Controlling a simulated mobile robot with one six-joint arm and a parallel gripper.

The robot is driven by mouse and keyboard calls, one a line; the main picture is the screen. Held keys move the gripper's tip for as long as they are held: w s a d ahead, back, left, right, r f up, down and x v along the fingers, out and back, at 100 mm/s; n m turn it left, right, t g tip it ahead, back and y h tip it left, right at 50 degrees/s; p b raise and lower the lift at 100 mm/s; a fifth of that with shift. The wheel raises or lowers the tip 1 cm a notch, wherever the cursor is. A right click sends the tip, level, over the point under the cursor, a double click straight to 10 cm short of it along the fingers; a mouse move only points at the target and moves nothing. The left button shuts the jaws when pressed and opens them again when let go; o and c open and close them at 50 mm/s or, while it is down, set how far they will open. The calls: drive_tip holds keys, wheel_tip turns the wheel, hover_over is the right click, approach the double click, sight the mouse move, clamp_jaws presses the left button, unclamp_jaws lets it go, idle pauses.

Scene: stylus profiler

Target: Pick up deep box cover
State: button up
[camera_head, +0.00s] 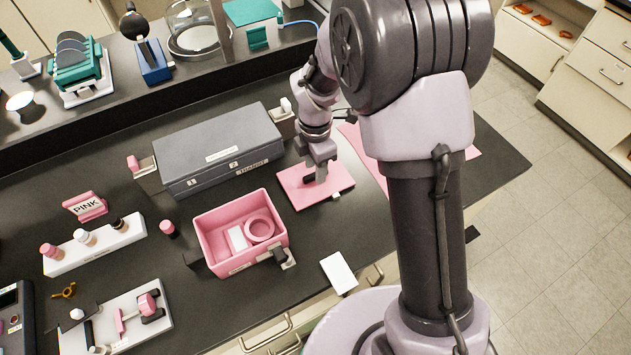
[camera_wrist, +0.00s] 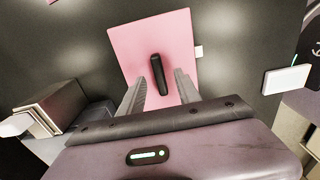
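The deep box cover looks to be the flat pink panel (camera_head: 334,184) lying on the dark bench, right of the open pink box (camera_head: 215,243). It also shows in the wrist view (camera_wrist: 132,46). A black bar handle (camera_wrist: 158,76) stands on its middle. My gripper (camera_wrist: 161,84) is open and points down over the panel, its two fingers apart with the handle's near end between them or just beyond. In the head view my gripper (camera_head: 317,172) is close above the handle and partly hides it. Contact cannot be told.
A grey case (camera_head: 190,140) stands behind the pink box. The box holds a pink ring (camera_head: 259,229) and a white block. A white card (camera_head: 338,272) lies near the front edge. A pink sheet (camera_head: 362,150) lies behind my arm. Bench left of the panel is partly clear.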

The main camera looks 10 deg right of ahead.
drive_tip(key=shift+f, duration=0.9)
drive_tip(key=shift+r, duration=0.1)
clamp_jaws()
wheel_tip(320, 180, up, 10)
drive_tip(key=p, duration=0.3)
drive_tip(key=shift+p, duration=0.3)
drive_tip(key=c, duration=0.7)
unclamp_jaws()
clamp_jaws()
